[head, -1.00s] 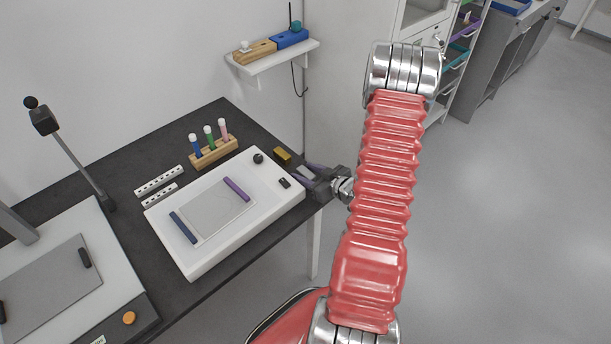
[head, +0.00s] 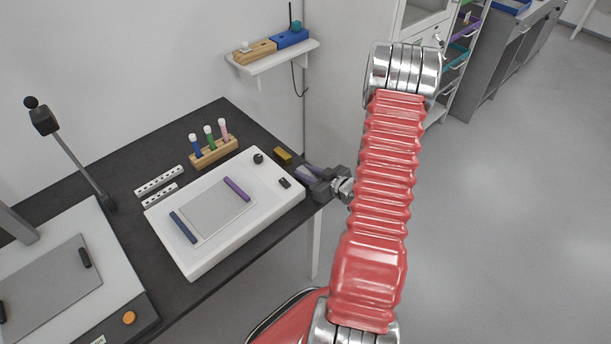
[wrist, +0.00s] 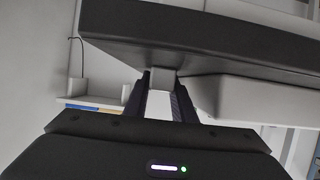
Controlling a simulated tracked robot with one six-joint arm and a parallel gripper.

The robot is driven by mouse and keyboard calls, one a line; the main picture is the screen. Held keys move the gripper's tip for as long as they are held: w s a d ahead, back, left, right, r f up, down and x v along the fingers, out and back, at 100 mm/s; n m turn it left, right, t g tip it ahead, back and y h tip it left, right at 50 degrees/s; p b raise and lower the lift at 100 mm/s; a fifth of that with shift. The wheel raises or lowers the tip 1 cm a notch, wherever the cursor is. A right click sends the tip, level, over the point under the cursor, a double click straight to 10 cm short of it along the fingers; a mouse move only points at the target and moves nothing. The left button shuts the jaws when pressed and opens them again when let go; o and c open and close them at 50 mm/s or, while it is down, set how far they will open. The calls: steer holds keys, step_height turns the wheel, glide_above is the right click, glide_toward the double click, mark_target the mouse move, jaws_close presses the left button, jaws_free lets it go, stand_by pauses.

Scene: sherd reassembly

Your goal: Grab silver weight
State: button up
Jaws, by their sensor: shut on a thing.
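The silver weight (wrist: 163,79) shows in the wrist view as a small grey block between the two fingertips. My gripper (wrist: 162,88) is shut on it, with a dark finger on either side. In the head view my gripper (head: 308,173) is low at the right end of the dark table, just right of the white light box. There its fingers largely hide the weight. I cannot tell whether the weight still touches the table top.
A gold block (head: 282,155) lies close behind my gripper. The white box (head: 205,255) carries purple and blue bars. A wooden rack (head: 214,153) with several tubes and two white perforated strips (head: 158,181) stand farther left. A wall shelf (head: 275,60) is above.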

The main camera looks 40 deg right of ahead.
mark_target(305, 172)
jaws_close()
steer(key=shift+r, duration=0.2)
steer(key=shift+r, duration=4.85)
steer(key=shift+w, duration=0.1)
